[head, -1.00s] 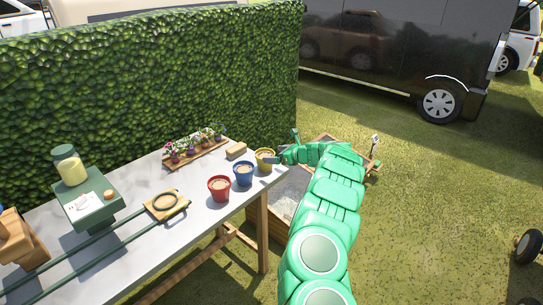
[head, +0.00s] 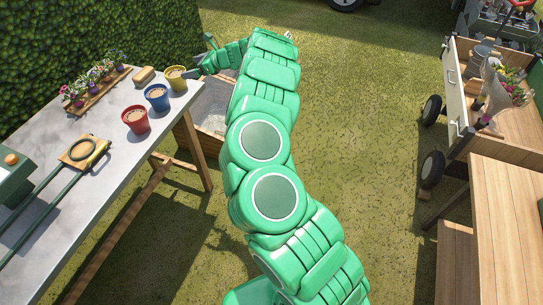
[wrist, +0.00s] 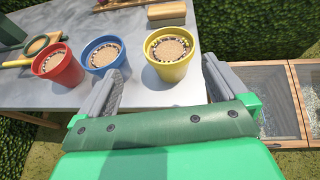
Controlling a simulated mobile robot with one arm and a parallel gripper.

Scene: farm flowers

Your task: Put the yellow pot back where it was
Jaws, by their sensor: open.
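The yellow pot (head: 176,79), filled with brown soil, stands upright on the grey table (head: 135,178) near its far right corner. It is the last in a row with the blue pot (head: 157,97) and the red pot (head: 135,119). In the wrist view the yellow pot (wrist: 170,54) is just beyond the fingertips, between their lines. My gripper (wrist: 160,80) is open and empty, with its fingers spread at the table's edge. In the head view my gripper is beside the yellow pot, partly hidden by my arm.
A wooden block (head: 144,75) lies behind the pots, next to a wooden tray of flowers (head: 97,89). A ring-ended tool (head: 84,150) lies left of the pots. A cart (head: 505,120) stands far right.

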